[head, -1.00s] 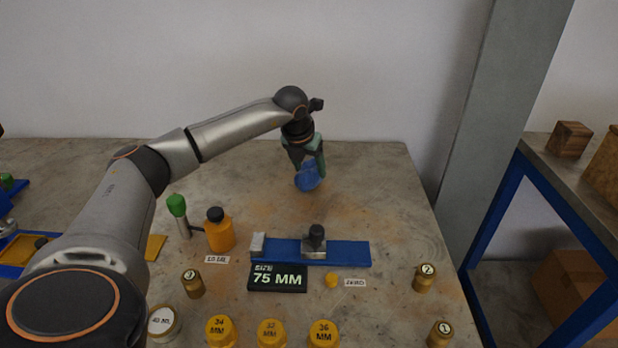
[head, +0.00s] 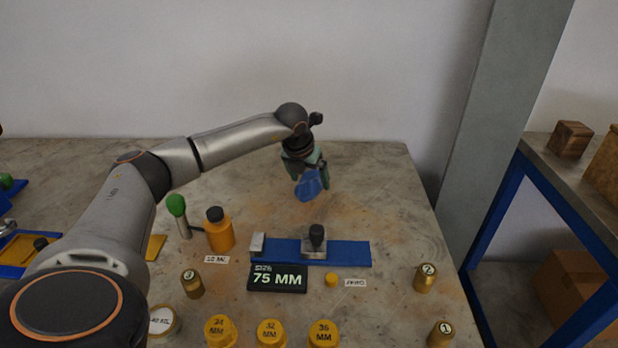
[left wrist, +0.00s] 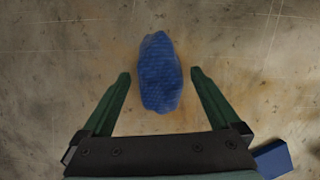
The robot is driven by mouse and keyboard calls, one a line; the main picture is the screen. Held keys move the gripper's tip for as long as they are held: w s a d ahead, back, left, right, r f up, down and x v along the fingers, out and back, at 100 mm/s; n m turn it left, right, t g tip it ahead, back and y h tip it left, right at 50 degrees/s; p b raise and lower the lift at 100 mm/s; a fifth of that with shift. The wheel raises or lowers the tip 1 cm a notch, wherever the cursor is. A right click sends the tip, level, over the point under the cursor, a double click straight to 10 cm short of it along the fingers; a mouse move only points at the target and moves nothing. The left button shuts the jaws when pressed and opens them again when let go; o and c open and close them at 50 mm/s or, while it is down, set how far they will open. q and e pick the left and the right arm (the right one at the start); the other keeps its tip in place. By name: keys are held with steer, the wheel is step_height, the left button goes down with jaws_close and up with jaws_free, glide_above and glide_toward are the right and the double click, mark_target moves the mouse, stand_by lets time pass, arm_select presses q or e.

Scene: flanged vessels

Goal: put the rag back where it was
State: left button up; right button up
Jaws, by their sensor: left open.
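The blue rag (head: 309,186) is at the back middle of the table, just beneath my left gripper (head: 310,172). The left wrist view shows the rag (left wrist: 160,85) as a rough, elongated blue bundle. It lies between the two green fingers of my left gripper (left wrist: 160,72) and reaches past their tips, with a gap on each side. The gripper is open. I cannot tell for sure whether the rag rests fully on the tabletop. My right gripper is out of view.
A blue rail with a grey slide (head: 345,253) lies in front, behind a "75 MM" sign (head: 277,279). An orange bottle (head: 219,232) and a green-topped tool (head: 178,210) stand left. Brass weights and yellow caps (head: 271,332) line the front. The back right tabletop is clear.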

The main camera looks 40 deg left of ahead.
arm_select(q)
steer(key=p+v, duration=0.1)
steer(key=v, duration=1.1)
steer(key=shift+r, duration=0.1)
